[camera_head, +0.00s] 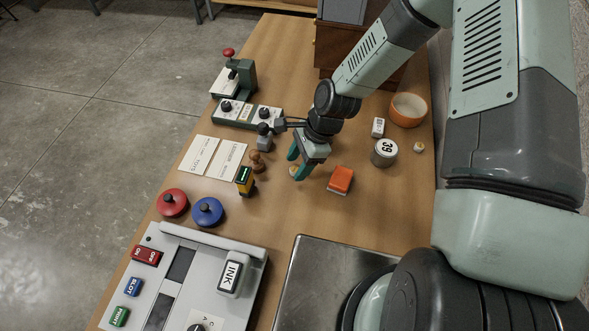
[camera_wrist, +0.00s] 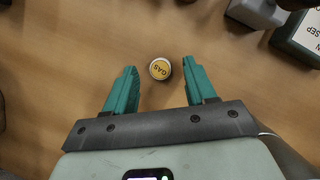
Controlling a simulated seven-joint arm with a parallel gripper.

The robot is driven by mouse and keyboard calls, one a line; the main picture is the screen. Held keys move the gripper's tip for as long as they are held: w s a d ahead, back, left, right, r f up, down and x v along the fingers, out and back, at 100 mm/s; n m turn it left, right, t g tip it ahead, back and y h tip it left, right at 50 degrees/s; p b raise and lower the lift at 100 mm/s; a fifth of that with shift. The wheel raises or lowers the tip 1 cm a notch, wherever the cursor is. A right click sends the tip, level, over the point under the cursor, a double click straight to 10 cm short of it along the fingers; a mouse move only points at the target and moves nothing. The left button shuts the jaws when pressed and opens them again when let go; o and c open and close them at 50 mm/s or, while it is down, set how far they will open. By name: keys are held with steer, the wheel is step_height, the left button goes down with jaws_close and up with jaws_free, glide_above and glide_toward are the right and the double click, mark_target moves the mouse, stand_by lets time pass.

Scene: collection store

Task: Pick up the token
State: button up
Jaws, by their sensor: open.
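The token (camera_wrist: 160,69) is a small round yellow disc with a pale rim, marked "GAS". It lies on the wooden table, and in the wrist view it sits between and slightly beyond the two teal fingertips of my gripper (camera_wrist: 159,78). The fingers are open and do not touch it. In the head view my gripper (camera_head: 296,166) points down at the table, and the token (camera_head: 293,171) is partly hidden behind the fingers.
An orange block (camera_head: 341,179) lies right of my gripper. A numbered can (camera_head: 384,153) and an orange bowl (camera_head: 408,110) stand at right. Bare table lies in front.

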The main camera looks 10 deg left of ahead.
mark_target(297, 169)
steer(key=shift+s+a+f, duration=0.1)
steer(key=shift+a+f, duration=0.05)
steer(key=shift+f, duration=0.4)
jaws_close()
step_height(297, 169, up, 10)
stand_by(0.5)
